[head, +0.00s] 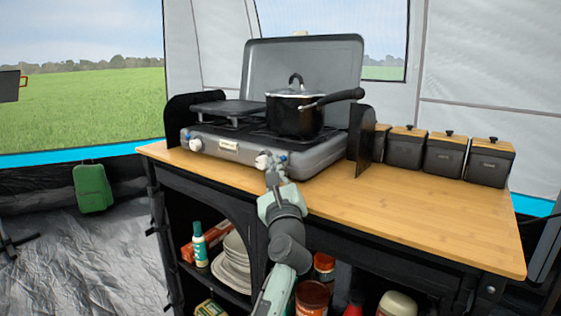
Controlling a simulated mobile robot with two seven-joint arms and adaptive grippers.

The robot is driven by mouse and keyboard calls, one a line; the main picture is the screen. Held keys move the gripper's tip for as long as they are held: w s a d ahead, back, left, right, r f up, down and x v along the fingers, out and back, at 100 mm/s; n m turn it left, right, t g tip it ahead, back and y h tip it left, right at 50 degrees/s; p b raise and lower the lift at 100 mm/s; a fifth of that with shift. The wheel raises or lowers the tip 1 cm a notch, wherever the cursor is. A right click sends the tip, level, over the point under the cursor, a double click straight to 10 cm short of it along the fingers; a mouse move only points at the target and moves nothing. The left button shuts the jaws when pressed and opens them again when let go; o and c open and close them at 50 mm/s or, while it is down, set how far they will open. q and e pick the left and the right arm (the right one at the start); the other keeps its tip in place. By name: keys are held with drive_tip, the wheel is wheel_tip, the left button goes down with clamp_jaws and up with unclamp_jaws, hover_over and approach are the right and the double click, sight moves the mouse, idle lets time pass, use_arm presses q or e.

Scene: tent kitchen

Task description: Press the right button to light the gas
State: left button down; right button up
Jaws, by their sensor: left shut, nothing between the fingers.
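The grey camping stove (228,158) stands on the wooden top of the cabinet with its lid raised. Its front has a left knob (195,144) and a right knob (263,160). A small blue button (282,157) shows just to the right of the right knob. My left gripper (272,168) is shut and empty, right at the stove's front by the right knob and button. It partly covers that area, and I cannot tell whether it touches the button. My right gripper is out of view.
A black pot (296,116) with a lid sits on the right burner, its handle pointing right. Several dark canisters (444,155) line the back right of the wooden top (400,205). The top's front right is clear. Shelves below hold plates (232,265) and jars.

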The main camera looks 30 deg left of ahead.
use_arm(q)
drive_tip(key=shift+w, duration=0.25)
idle(0.5)
drive_tip(key=shift+w+r, duration=0.25)
drive_tip(key=shift+r, duration=0.15)
idle(0.8)
drive_tip(key=shift+s+d+f, duration=0.1)
drive_tip(key=shift+s+f, duration=0.2)
drive_tip(key=shift+f, duration=0.05)
drive_tip(key=shift+s+a+p, duration=0.15)
drive_tip(key=shift+s+p, duration=0.25)
drive_tip(key=shift+s, duration=0.95)
drive_tip(key=shift+s+a+p, duration=0.15)
drive_tip(key=shift+s+p, duration=0.25)
drive_tip(key=shift+s, duration=0.95)
drive_tip(key=shift+f, duration=0.1)
